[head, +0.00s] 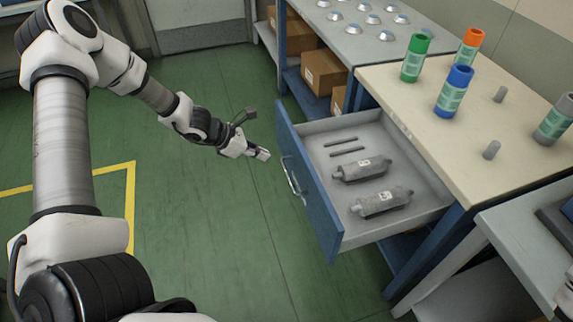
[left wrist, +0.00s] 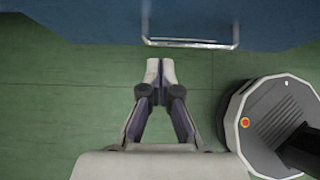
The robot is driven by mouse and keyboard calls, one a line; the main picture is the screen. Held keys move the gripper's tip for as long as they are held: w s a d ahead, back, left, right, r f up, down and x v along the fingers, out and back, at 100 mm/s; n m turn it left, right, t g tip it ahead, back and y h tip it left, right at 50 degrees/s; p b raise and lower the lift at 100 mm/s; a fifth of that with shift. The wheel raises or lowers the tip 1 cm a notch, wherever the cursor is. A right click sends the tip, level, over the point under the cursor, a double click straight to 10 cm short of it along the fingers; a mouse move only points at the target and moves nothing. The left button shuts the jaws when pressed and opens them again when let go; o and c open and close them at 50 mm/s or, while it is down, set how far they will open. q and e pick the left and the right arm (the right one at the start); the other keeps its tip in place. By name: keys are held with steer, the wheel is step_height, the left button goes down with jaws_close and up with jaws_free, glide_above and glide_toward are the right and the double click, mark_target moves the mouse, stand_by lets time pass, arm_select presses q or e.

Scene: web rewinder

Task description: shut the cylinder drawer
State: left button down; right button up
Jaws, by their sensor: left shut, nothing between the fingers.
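The cylinder drawer (head: 372,187) stands pulled out from the bench, with a blue front (head: 305,186) and a grey inside. It holds two grey cylinders (head: 362,169) and two thin dark rods (head: 345,146). Its metal handle (head: 292,177) is on the front and shows in the left wrist view (left wrist: 190,43). My left gripper (head: 264,155) is shut and empty, in front of the drawer front and apart from the handle. In the left wrist view the closed fingertips (left wrist: 160,66) point at the handle across a small gap. My right gripper is not in view.
The cream bench top (head: 440,125) carries green, orange, blue and grey-capped bottles and small grey pegs. A shelf unit with cardboard boxes (head: 322,70) stands behind the drawer. Green floor (head: 215,225) is clear in front of the drawer. My round base shows in the left wrist view.

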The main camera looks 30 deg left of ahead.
mark_target(294, 160)
arm_select(q)
steer(key=shift+w+d+f+b, duration=0.1)
steer(key=shift+w+d+f, duration=0.4)
steer(key=shift+w+d, duration=0.35)
steer(key=shift+w+d+f+b, duration=0.15)
steer(key=shift+w+d+f, duration=0.5)
steer(key=shift+w, duration=0.35)
steer(key=shift+w+d+f+b, duration=0.1)
steer(key=shift+w+d+f, duration=0.3)
steer(key=shift+w+d, duration=0.45)
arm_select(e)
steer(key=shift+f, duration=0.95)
arm_select(q)
steer(key=shift+w, duration=0.1)
